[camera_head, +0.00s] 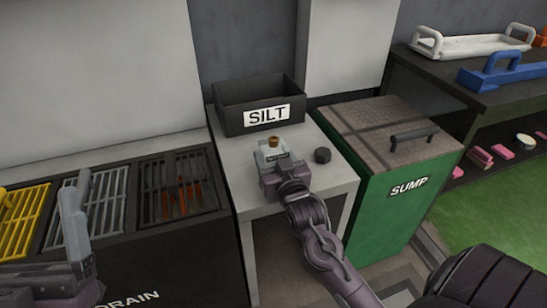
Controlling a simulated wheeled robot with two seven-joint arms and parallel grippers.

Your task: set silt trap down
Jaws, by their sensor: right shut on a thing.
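The silt trap appears to be the small grey block with a brass knob (273,143) over the light grey stand (230,180). My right gripper (271,160) is shut on it, reaching in from the front. Gripper and arm hide its lower part, so I cannot tell whether it touches the stand top. It is just in front of the black box labelled SILT (233,124). My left gripper (75,225) is at the lower left, in front of the drain grates; its jaw state is unclear.
A dark knob-like piece (322,155) sits on the stand, right of the trap. A green SUMP cabinet (385,205) with a handled lid (385,130) adjoins on the right. Yellow (25,220), light grey (100,195) and dark (155,200) grates lie left. Handled trays stand on a far-right shelf.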

